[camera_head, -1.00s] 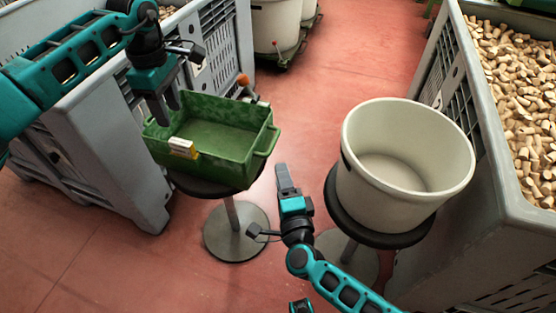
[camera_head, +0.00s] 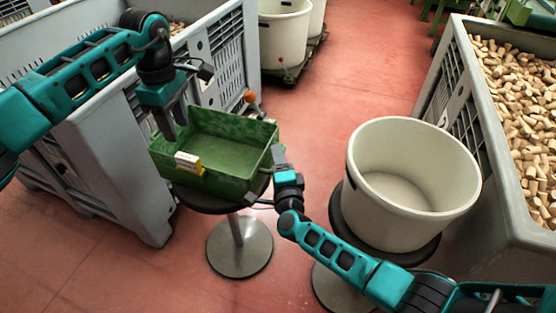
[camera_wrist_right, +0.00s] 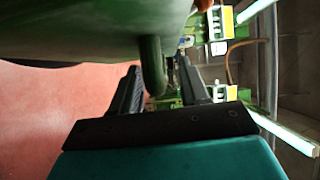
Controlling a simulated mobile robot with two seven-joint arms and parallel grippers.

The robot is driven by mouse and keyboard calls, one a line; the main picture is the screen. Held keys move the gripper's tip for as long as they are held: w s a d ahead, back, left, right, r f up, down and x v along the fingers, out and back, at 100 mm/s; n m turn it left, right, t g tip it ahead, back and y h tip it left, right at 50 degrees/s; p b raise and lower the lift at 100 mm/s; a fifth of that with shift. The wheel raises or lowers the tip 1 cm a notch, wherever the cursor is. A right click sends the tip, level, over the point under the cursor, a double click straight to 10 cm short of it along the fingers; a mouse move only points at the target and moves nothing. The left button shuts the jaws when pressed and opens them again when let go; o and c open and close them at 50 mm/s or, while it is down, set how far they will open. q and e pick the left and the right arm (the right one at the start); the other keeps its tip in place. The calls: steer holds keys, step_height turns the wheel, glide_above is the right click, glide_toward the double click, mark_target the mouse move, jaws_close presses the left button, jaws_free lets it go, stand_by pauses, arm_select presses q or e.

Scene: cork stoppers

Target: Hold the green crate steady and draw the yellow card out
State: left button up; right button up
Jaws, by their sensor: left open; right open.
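The green crate (camera_head: 225,178) stands on a round black stool. The yellow card (camera_head: 190,163), with a white part, sits at the crate's near wall towards its left end. My left gripper (camera_head: 175,124) is open, pointing down at the crate's left end; whether its fingers straddle the wall I cannot tell. My right gripper (camera_head: 278,154) is open at the crate's right end. In the right wrist view the crate's handle (camera_wrist_right: 152,66) hangs between the open fingers of my right gripper (camera_wrist_right: 158,84), which are not closed on it.
A big white tub (camera_head: 415,215) stands on another stool to the right, close to my right arm. Grey bins (camera_head: 120,150) stand at the left, and a grey bin (camera_head: 465,140) of corks at the right. Red floor (camera_head: 345,80) is free between them.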

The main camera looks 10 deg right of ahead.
steer(key=shift+c, duration=0.3)
jaws_close()
stand_by(0.3)
